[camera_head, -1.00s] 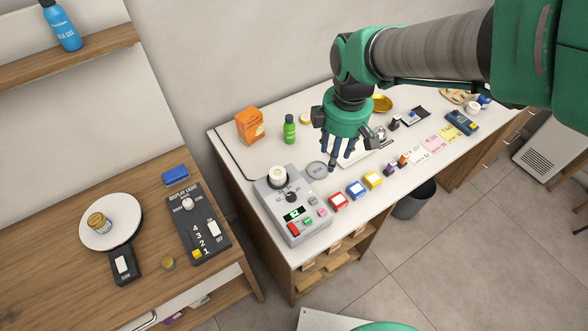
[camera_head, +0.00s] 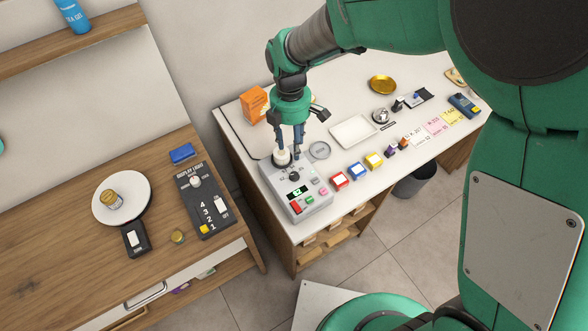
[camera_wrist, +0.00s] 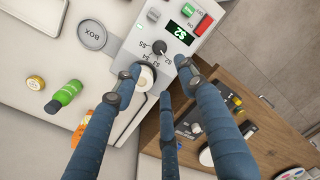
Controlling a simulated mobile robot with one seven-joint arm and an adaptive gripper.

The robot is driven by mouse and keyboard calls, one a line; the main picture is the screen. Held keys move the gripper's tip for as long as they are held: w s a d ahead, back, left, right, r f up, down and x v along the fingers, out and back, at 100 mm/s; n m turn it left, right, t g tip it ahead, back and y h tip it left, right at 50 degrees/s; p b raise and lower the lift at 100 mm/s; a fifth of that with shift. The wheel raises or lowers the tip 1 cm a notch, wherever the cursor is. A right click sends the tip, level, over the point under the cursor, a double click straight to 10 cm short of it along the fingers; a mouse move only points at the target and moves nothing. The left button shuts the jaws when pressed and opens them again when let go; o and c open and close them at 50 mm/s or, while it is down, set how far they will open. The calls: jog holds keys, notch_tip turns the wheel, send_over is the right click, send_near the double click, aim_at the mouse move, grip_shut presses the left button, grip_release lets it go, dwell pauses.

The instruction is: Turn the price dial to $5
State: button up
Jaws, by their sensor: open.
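The grey price box (camera_head: 315,204) stands on the white counter, at the end nearer the wooden counter. Its black price dial (camera_head: 294,176) also shows in the wrist view (camera_wrist: 159,47), with $2, $3, $4 and $5 marked beside it. The green-lit display (camera_wrist: 180,32) reads $2. A white round knob or cap (camera_wrist: 147,74) sits on the box beside the dial. My gripper (camera_head: 290,152) is over that end of the box, fingers pointing down. In the wrist view its fingers (camera_wrist: 160,75) are spread around the white piece, with the dial just beyond them. Contact cannot be told.
An orange box (camera_head: 254,104) stands behind my gripper. A round grey BOX pad (camera_head: 320,150) and coloured blocks (camera_head: 340,181) lie beside the price box. A white tray (camera_head: 354,131) is further right. The wooden counter (camera_head: 60,250) holds a display light panel (camera_head: 205,200).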

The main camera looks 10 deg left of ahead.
aim_at(294, 174)
jog(key=shift+f, duration=0.15)
jog(key=f, duration=0.4)
jog(key=f+b, duration=0.1)
jog(key=f, duration=0.4)
jog(key=s+f, duration=0.1)
jog(key=f, duration=0.3)
jog(key=shift+d+f+b, duration=0.2)
jog(key=shift+d+b, duration=0.1)
jog(key=shift+d, duration=0.05)
grip_shut()
